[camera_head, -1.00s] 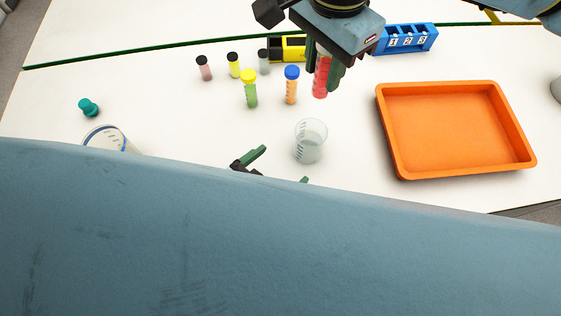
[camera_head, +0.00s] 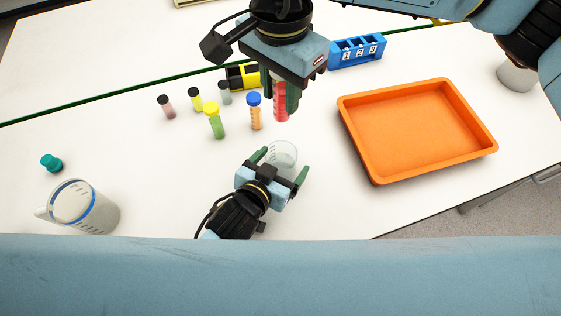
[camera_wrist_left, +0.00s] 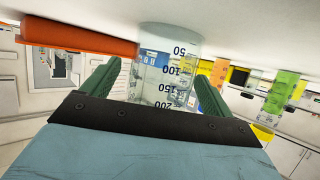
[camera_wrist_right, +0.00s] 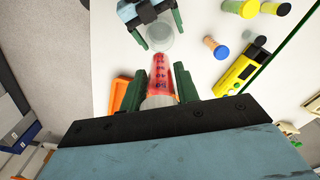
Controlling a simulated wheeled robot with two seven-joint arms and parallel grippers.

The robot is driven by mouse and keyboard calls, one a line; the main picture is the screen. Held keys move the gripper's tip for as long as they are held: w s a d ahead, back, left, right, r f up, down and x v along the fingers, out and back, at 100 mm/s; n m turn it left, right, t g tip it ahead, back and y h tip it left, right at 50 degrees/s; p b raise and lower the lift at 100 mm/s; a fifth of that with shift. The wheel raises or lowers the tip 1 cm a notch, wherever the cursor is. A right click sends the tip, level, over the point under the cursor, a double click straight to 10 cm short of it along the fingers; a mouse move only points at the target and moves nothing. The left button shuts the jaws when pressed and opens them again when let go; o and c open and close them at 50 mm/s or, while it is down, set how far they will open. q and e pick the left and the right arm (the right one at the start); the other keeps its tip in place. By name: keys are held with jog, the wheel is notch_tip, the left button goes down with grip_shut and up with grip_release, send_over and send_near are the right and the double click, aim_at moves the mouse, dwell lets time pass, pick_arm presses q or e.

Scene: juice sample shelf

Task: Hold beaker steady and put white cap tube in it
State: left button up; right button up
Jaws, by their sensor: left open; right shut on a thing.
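The clear glass beaker (camera_head: 282,155) stands on the white table, with markings up to 200 facing my left wrist view (camera_wrist_left: 165,65). My left gripper (camera_head: 283,166) is open, its green fingers on either side of the beaker. My right gripper (camera_head: 279,97) is shut on the tube with red contents (camera_head: 281,108), above the table behind the beaker. In the right wrist view the red tube (camera_wrist_right: 161,72) sits between the green fingers, with a pale white cap end (camera_wrist_right: 158,101) nearest the camera. The beaker lies just beyond it there.
Tubes with yellow (camera_head: 214,120) and blue (camera_head: 255,110) caps stand left of the red tube, with several dark-capped ones behind. An orange tray (camera_head: 375,165) lies right. A jug (camera_head: 95,212) and teal stopper (camera_head: 51,162) are left. A blue numbered rack (camera_head: 357,52) stands behind.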

pick_arm(q)
jog(key=c, duration=1.2)
pick_arm(e)
notch_tip(320, 180, down, 13)
dwell(1.0)
jog(key=o, duration=1.1)
jog(key=shift+r, duration=0.1)
notch_tip(320, 180, up, 12)
